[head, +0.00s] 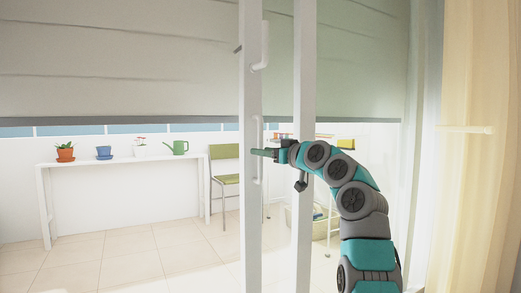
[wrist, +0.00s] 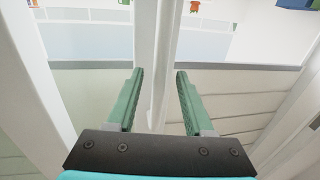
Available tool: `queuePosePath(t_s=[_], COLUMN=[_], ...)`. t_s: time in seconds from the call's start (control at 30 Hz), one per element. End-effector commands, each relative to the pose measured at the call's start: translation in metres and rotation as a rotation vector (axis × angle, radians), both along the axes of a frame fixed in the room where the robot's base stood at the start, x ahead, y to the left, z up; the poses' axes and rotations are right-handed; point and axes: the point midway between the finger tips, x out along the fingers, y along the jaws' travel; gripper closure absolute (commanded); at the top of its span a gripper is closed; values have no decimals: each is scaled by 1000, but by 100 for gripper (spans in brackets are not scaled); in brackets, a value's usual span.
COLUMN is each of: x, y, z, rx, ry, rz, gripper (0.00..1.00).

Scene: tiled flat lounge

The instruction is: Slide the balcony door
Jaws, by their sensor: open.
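The balcony door shows in the head view as glass with white upright frames; its left upright (head: 250,225) carries a long white vertical handle (head: 258,165). My gripper (head: 257,153) reaches in from the right, its green fingers level with the handle's middle. In the wrist view my gripper (wrist: 158,75) is open, one finger on each side of a white upright bar. The bar runs between the fingertips with gaps visible on both sides. I cannot tell whether this bar is the handle alone or the handle with the frame behind it.
A second white upright (head: 303,220) stands just right of the handle, behind my arm. A yellowish curtain (head: 480,150) hangs at the right. Through the glass are a white table (head: 125,161) with plant pots and a green chair (head: 226,178). A grey blind (head: 120,60) hangs above.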

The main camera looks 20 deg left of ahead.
Motion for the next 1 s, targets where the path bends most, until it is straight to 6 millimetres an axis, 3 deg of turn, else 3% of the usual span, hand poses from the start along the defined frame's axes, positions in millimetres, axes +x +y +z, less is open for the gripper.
queuePosePath(t_s=[0.23,0.67,1.0], x=[9,11,11], y=[15,19,19], z=[2,1,1], rx=[1,0,0], ry=[2,-1,-1], rz=[0,-1,-1], gripper=[48,48,84])
